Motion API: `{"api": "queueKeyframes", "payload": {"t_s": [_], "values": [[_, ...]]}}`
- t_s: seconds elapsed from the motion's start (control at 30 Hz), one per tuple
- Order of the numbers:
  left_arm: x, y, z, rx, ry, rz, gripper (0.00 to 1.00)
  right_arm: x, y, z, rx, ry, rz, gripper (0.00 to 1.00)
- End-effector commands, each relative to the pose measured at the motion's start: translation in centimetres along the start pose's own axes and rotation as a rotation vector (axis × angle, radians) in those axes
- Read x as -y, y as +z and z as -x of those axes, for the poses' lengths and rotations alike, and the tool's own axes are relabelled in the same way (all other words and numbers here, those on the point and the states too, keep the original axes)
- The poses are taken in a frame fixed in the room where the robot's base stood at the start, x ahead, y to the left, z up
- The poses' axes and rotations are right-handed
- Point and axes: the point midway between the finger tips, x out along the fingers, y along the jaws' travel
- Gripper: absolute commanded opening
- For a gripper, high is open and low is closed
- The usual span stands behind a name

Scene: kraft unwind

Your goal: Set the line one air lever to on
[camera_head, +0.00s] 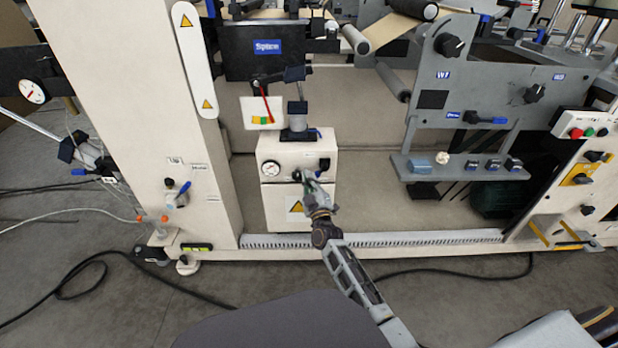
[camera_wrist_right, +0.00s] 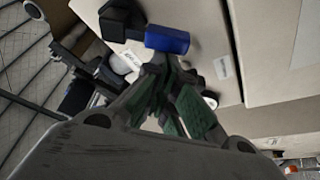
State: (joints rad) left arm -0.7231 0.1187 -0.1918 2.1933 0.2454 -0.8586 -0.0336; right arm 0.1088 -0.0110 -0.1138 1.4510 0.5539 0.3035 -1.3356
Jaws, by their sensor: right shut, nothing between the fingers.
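My right gripper (camera_head: 304,174) reaches up to the front of a white box (camera_head: 268,194) on the machine. Its fingers are shut and empty. In the right wrist view the closed green-padded fingers (camera_wrist_right: 178,105) point at a black-bodied lever with a blue handle (camera_wrist_right: 167,40); the tips are close below the handle, and contact cannot be told. In the head view my gripper covers part of the box's controls. Another blue-handled lever (camera_head: 184,188) is on the white post to the left. Label text is too small to tell which lever is line one air. My left gripper is not seen.
The box carries a gauge (camera_head: 271,168), a black knob (camera_head: 324,163) and a warning sticker. A grey panel (camera_head: 490,95) with knobs and a small shelf (camera_head: 455,168) stands to the right. A black cable (camera_head: 90,262) lies on the floor.

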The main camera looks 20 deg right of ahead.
Motion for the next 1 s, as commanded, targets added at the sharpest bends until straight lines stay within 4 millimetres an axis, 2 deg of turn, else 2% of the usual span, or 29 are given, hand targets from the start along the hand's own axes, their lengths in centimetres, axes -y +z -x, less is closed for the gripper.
{"api": "queueKeyframes", "payload": {"t_s": [0.27,1.0], "values": [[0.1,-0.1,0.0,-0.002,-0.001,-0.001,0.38,0.0,0.0,1.8,0.000,0.000,0.000,0.00],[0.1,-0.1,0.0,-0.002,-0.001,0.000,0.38,0.0,0.0,8.5,0.000,0.000,0.000,0.00]]}}
